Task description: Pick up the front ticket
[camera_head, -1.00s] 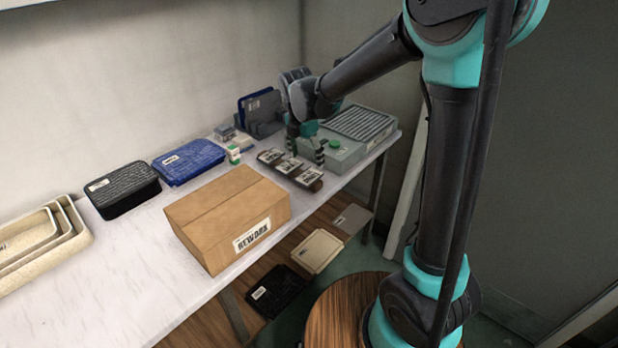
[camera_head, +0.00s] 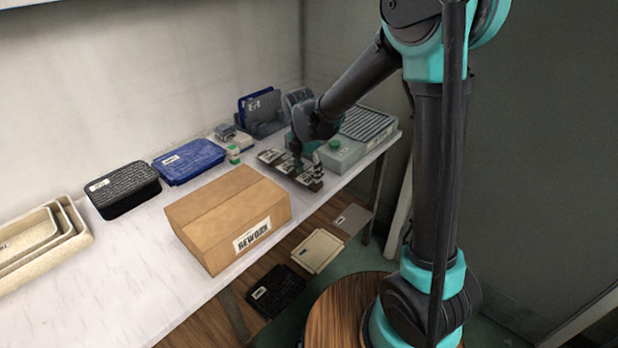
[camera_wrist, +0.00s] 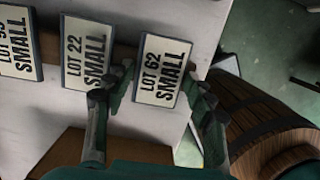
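Three tickets stand in a row near the bench's front edge. In the wrist view the front ticket (camera_wrist: 161,72), marked LOT 62 SMALL, is white with a dark edge. The middle ticket (camera_wrist: 86,52) reads LOT 22 SMALL, and the far ticket (camera_wrist: 18,42) is cut off by the frame. My gripper (camera_wrist: 166,84) is open, with one finger on each side of the front ticket's lower part. Its left finger lies between the front and middle tickets. Contact cannot be told. In the head view my gripper (camera_head: 308,166) hangs over the row and partly hides it.
A cardboard REWORK box (camera_head: 228,217) stands left of the tickets. A grey case with a green knob (camera_head: 345,150) is close on the right.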

